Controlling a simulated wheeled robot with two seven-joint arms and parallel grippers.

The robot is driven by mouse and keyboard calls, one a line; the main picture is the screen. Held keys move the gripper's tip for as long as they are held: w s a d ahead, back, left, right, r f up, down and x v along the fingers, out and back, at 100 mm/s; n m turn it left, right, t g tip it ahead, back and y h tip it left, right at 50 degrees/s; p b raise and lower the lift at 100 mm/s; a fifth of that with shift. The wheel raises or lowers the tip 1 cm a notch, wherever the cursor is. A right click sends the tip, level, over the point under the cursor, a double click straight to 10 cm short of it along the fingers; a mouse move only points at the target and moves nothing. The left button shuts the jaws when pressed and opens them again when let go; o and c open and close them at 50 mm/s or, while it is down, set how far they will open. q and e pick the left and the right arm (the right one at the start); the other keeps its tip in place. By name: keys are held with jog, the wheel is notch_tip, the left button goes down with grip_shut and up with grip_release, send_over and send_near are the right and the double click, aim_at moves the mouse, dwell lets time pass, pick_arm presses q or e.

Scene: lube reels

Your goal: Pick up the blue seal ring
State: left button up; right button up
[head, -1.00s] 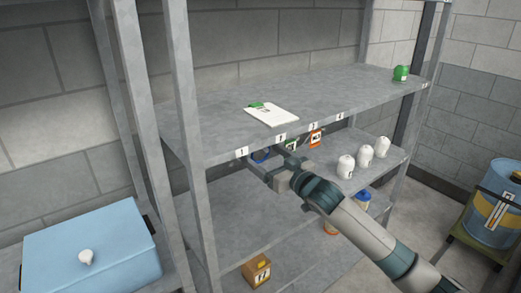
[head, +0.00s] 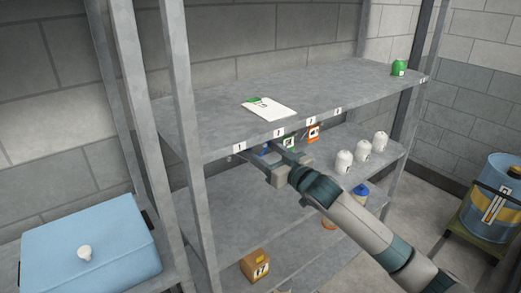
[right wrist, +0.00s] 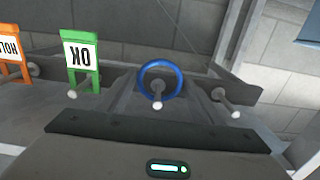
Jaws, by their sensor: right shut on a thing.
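The blue seal ring (right wrist: 176,69) shows in the right wrist view, upright, around a thin peg with a white tip (right wrist: 157,104). In the head view only a small blue part of it (head: 264,150) shows below the front edge of the upper shelf. My right gripper (right wrist: 160,88) is shut on the ring, its fingers on both sides of it. In the head view the right gripper (head: 261,150) reaches in under the upper shelf. My left gripper is not in view.
Two more pegs (right wrist: 72,94) (right wrist: 236,114) flank the ring. White bottles (head: 362,150) stand right on the middle shelf (head: 225,195). The upper shelf (head: 330,95) is close above my gripper.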

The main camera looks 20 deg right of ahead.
jog(key=shift+r, duration=0.1)
